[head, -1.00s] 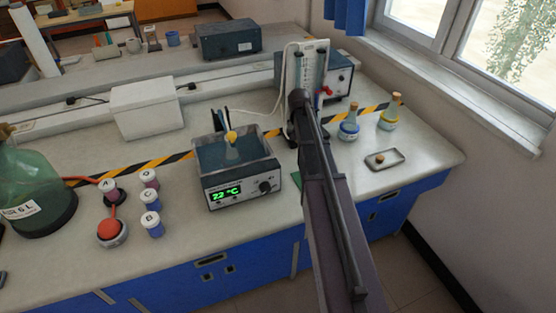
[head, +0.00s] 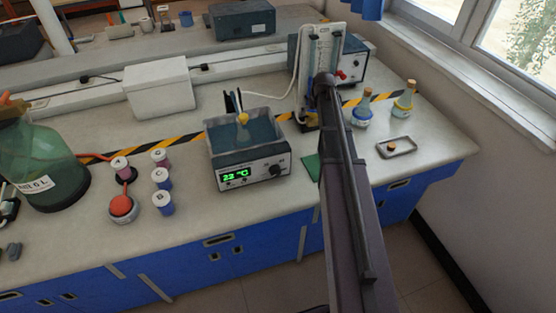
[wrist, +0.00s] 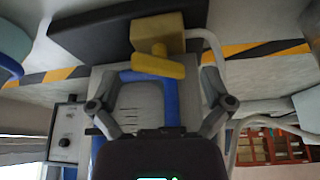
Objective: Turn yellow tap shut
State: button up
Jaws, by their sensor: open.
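The yellow tap has a bar handle (wrist: 158,66), which lies crosswise in the wrist view in front of a yellow block (wrist: 157,30). A blue tube (wrist: 168,98) runs from the tap along a pale graduated panel (wrist: 135,100). My gripper (wrist: 158,95) is open, with one finger on each side of the panel. The handle is just beyond the fingertips, and I see no contact with it. In the head view, the upright panel (head: 323,45) stands at the back of the bench. My arm hides most of its lower part and the gripper there.
A water bath (head: 230,178) holding a yellow-topped flask stands left of my arm. Two corked flasks (head: 362,112) (head: 403,103) and a small tray (head: 396,148) are to the right. A white hose (head: 284,88) runs beside the panel.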

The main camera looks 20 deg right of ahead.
jog(key=shift+n+y, duration=0.4)
jog(key=shift+n, duration=0.5)
jog(key=p+v, duration=1.3)
jog(key=v, duration=0.1)
jog(key=s+a+f+g+b, duration=0.2)
jog(key=s+a+f+b, duration=0.1)
jog(key=s+a, duration=0.6)
jog(key=s+a+f+g+b, duration=0.2)
jog(key=s+a+f+b, duration=0.2)
jog(key=s+a, duration=0.5)
jog(key=shift+s+a+f, duration=0.2)
jog(key=shift+a+f, duration=0.55)
jog(key=shift+a, duration=1.1)
jog(key=shift+s+a, duration=0.1)
jog(key=shift+s, duration=0.1)
jog(key=c, duration=0.5)
jog(key=shift+s+a+g, duration=0.15)
jog(key=shift+s+a, duration=0.15)
jog(key=shift+s, duration=0.25)
jog(key=shift+s+a+g, duration=0.15)
jog(key=shift+s+a, duration=0.1)
jog(key=shift+s, duration=0.25)
jog(key=shift+c, duration=1.2)
